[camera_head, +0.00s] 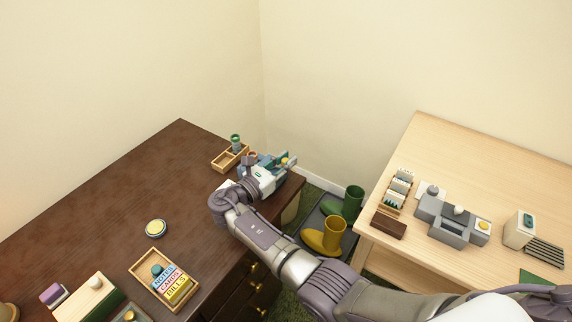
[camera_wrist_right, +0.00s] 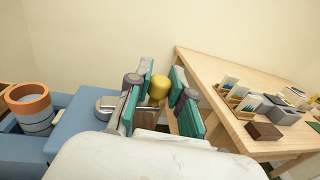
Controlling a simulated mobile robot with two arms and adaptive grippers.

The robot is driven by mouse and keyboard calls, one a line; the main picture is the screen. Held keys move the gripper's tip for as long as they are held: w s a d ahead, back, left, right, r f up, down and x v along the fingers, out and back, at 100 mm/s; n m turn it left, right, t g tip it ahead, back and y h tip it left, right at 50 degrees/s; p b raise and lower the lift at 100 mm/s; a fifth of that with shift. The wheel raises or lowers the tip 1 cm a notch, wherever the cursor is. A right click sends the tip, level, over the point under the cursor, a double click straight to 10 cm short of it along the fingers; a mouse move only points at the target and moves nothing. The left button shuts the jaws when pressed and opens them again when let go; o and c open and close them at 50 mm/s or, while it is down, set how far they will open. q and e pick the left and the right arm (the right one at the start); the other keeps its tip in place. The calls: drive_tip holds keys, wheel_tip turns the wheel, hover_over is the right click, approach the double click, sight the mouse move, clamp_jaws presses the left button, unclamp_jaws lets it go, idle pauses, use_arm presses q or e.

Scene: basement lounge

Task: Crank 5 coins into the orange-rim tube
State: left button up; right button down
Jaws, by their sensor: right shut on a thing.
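The blue coin machine (camera_head: 266,158) sits at the far right corner of the dark desk, mostly hidden by my right gripper. In the right wrist view its blue body (camera_wrist_right: 75,120) is at the left. The orange-rim tube (camera_wrist_right: 28,102), grey below its rim, stands in the machine there; whether coins are in it is hidden. A round yellow crank knob (camera_wrist_right: 158,88) lies between the teal finger pads of my right gripper (camera_wrist_right: 157,98), which is shut on it. The right gripper also shows in the head view (camera_head: 284,166). My left gripper is in neither view.
A wooden tray (camera_head: 219,166) with a green-rim tube (camera_head: 235,141) stands behind the machine. A yellow-topped round tin (camera_head: 156,228) and a tray of labelled blocks (camera_head: 138,262) are nearer. Boots (camera_head: 325,238) stand between the desk and the pale table (camera_head: 430,140).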

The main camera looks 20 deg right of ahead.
sight(285, 160)
drive_tip(key=shift+r+m+g, duration=0.1)
drive_tip(key=shift+m+g, duration=0.2)
drive_tip(key=shift+g, duration=0.1)
drive_tip(key=c, duration=1)
unclamp_jaws()
wheel_tip(285, 160, up, 10)
drive_tip(key=shift+f, duration=0.1)
